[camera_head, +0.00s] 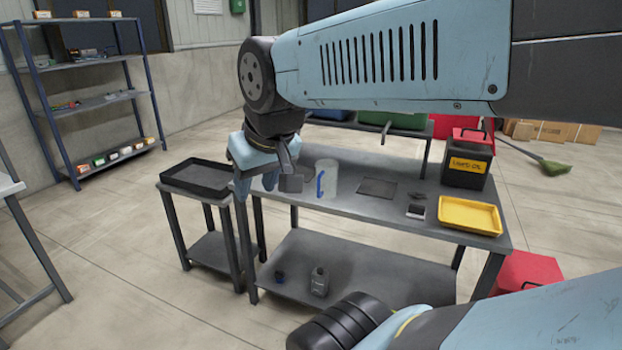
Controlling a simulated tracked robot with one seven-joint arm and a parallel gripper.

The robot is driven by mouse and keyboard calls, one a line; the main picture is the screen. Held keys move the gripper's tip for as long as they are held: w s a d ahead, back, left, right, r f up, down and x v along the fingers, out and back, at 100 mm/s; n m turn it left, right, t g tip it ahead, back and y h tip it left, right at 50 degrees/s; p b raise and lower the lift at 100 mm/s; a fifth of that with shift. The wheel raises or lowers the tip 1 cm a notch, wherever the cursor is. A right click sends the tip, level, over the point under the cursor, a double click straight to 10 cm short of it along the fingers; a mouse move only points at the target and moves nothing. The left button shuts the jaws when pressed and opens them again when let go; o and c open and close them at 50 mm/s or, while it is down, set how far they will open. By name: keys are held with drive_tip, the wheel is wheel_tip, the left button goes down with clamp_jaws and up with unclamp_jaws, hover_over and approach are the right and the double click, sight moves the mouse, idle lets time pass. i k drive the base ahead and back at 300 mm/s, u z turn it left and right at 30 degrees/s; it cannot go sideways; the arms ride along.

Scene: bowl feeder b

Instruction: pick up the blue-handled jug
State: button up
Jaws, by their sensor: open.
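The jug (331,175) is pale and translucent and stands upright on the grey workbench (360,212). Its blue handle (320,184) faces the front left. My gripper (256,190) is open and points down at the left end of the bench, to the left of the jug in the picture. It appears empty, with a gap between it and the jug. The exact distance in depth is hard to tell. My arm crosses above the jug without hiding it.
A yellow tray (470,214), a dark used-oil box (465,170) and a flat dark plate (378,187) are on the bench to the right. A black tray (198,178) sits on the side table at left. A bottle (319,282) stands on the lower shelf.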

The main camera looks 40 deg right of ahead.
sight(325, 169)
drive_tip(key=z, duration=0.35)
drive_tip(key=i, duration=1.05)
drive_tip(key=z, duration=0.05)
